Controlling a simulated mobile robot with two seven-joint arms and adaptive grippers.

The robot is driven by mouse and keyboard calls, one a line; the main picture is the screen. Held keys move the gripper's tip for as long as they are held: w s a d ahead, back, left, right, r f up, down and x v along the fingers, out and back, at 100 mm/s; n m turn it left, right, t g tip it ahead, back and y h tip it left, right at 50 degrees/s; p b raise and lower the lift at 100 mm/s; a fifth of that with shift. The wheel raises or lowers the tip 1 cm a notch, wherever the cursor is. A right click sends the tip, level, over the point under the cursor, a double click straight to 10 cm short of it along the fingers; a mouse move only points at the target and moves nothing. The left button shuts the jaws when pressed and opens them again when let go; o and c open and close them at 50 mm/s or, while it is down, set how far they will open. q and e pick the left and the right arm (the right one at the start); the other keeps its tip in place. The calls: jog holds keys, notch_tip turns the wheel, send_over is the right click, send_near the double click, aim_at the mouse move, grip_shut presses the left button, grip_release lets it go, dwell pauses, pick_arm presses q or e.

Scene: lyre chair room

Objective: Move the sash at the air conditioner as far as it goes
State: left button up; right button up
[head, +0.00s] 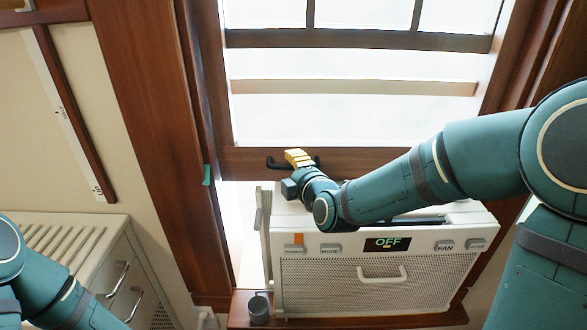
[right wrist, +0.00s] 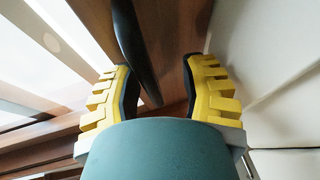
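The brown wooden window sash (head: 362,159) has its bottom rail a little above the white air conditioner (head: 340,282), with a bright gap under it at the left. A black handle (head: 274,163) is on the rail. My right gripper (head: 299,158) has yellow fingers and is at this handle. In the right wrist view the fingers (right wrist: 158,68) are apart, and the dark handle (right wrist: 134,42) reaches between them. I cannot tell whether they touch it. My left gripper is out of view; only part of its arm shows at the lower left.
The air conditioner's display reads OFF, and it stands on a wooden sill (head: 345,321). A small grey cup (head: 259,308) stands at its left. A green tab (head: 207,175) is on the left window frame. A beige cabinet (head: 95,262) stands at the lower left.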

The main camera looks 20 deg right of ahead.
jog(key=shift+r, duration=0.15)
jog(key=shift+s, duration=0.25)
jog(key=v, duration=0.7)
